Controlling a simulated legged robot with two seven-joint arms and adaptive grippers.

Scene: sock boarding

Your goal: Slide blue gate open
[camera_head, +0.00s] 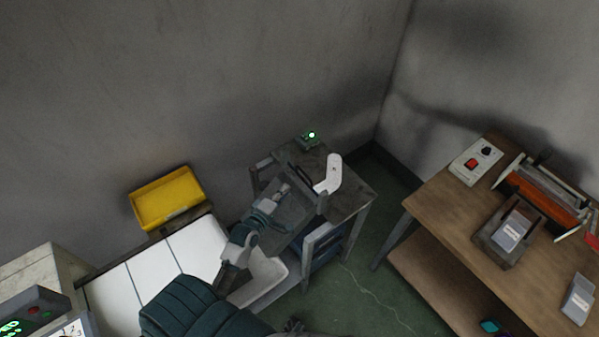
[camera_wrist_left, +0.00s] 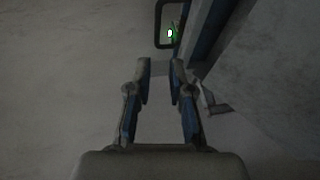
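The gate appears as a grey-blue panel (camera_head: 292,212) in the head view, beside a small grey table. A dark loop handle (camera_head: 300,175) stands at its upper edge. In the left wrist view the gate's blue edge (camera_wrist_left: 207,35) runs down from the top, and the dark handle (camera_wrist_left: 158,24) lies ahead of the fingers. My left gripper (camera_head: 283,192) is over the panel, close to the handle; in the wrist view the left gripper (camera_wrist_left: 160,85) has its fingers apart, with the handle beyond the tips. I cannot tell whether it touches the gate. My right gripper is not seen.
The grey table (camera_head: 350,195) carries a white curved piece (camera_head: 333,172) and a device with a green light (camera_head: 311,136). A yellow bin (camera_head: 168,200) sits behind a white-topped surface (camera_head: 160,270). A wooden bench (camera_head: 440,215) stands at right, with open floor (camera_head: 375,285) between.

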